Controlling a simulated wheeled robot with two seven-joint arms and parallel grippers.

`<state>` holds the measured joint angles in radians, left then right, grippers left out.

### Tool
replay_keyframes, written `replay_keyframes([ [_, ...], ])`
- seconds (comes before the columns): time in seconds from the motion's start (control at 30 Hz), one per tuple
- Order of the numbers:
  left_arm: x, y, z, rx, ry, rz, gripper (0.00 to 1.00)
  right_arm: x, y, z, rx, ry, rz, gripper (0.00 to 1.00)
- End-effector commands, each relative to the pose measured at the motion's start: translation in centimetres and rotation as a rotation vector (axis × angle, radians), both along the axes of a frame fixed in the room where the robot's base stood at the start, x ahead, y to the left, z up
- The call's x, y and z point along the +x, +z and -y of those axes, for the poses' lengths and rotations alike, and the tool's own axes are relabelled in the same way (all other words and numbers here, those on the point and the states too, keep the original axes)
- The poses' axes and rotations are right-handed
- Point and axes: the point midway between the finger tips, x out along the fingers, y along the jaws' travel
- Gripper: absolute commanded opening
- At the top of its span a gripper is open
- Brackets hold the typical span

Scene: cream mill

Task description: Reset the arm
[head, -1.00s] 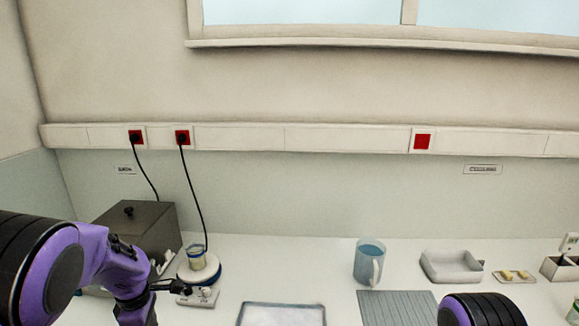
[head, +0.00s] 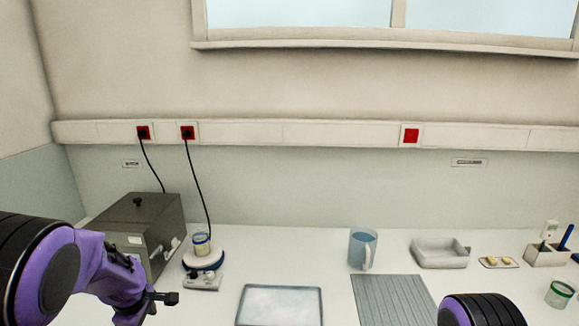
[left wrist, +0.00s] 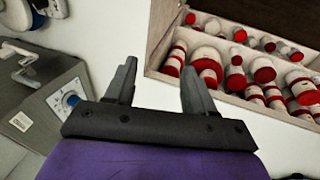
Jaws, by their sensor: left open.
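My left arm (head: 95,270) is purple and black and comes in from the left in the head view. Its gripper (head: 165,298) is held in front of the hot plate, apart from it. In the left wrist view the two dark fingers of the left gripper (left wrist: 155,85) stand apart with nothing between them, over a white surface.
A grey box device (head: 135,225) and a hot plate (head: 203,260) bearing a small beaker (head: 201,243) stand at the left. A tray (head: 280,305), blue jug (head: 362,248), ribbed mat (head: 392,300) and white dish (head: 440,252) are rightward. The wrist view shows a rack of red-capped containers (left wrist: 205,72).

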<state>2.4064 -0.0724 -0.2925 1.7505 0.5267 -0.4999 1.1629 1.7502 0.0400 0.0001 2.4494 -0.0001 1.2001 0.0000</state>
Motion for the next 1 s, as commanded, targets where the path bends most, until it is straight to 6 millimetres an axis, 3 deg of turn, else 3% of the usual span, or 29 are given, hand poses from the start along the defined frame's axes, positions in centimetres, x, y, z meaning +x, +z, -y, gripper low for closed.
replay_keyframes([
  [0.17,0.0,-2.6,-0.8,0.135,-0.147,0.098,0.54,0.0,-0.6,0.0,0.001,0.0,-0.001,0.43],
  [0.27,-1.2,-6.0,-1.1,0.242,-0.263,0.137,0.54,0.0,-1.7,0.0,0.001,0.0,-0.001,0.43],
  [0.33,-3.2,-9.9,-1.1,0.336,-0.37,0.149,0.54,0.0,-3.0,0.0,0.001,0.0,-0.001,0.43],
  [0.43,-8.2,-16.7,-0.4,0.471,-0.543,0.136,0.54,-0.1,-5.7,0.0,0.001,0.0,-0.001,0.43],
  [0.5,-12.8,-21.3,0.6,0.539,-0.659,0.108,0.54,-0.1,-7.7,0.0,0.001,0.0,-0.001,0.43],
  [0.6,-19.9,-26.7,2.2,0.566,-0.776,0.05,0.54,-0.1,-10.4,0.0,0.001,0.0,-0.001,0.43],
  [0.7,-26.3,-30.6,3.9,0.508,-0.826,-0.026,0.54,-0.1,-12.4,0.0,0.001,0.0,-0.001,0.43],
  [0.83,-32.0,-34.0,5.2,0.419,-0.856,-0.131,0.54,-0.1,-14.1,0.0,0.001,0.0,-0.001,0.43],
  [1.0,-34.1,-35.4,5.5,0.393,-0.862,-0.176,0.54,-0.1,-14.6,0.0,0.001,0.0,-0.001,0.43],
])
